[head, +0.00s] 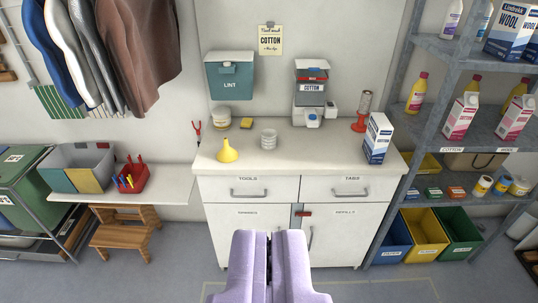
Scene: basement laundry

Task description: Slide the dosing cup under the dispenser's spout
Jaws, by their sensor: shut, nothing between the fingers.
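My gripper (270,236) is at the bottom middle, its two lilac fingers pressed together and empty. It is in front of the cabinet and apart from everything on the counter. The dispenser (311,88), grey and white with a red band and a COTTON label, is at the back of the counter, right of centre. A small white and blue piece (313,118) shows at its foot; I cannot tell whether it is a cup or the spout. A white ribbed cup or stack of cups (268,140) stands on the counter, left of the dispenser. I cannot tell which is the dosing cup.
On the counter (310,160) are a yellow funnel (228,151), a jar (221,118), a yellow sponge (246,123), a red-based cylinder (362,111) and a blue-white box (377,138). Shelving (402,90) stands right. The counter's front middle is clear.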

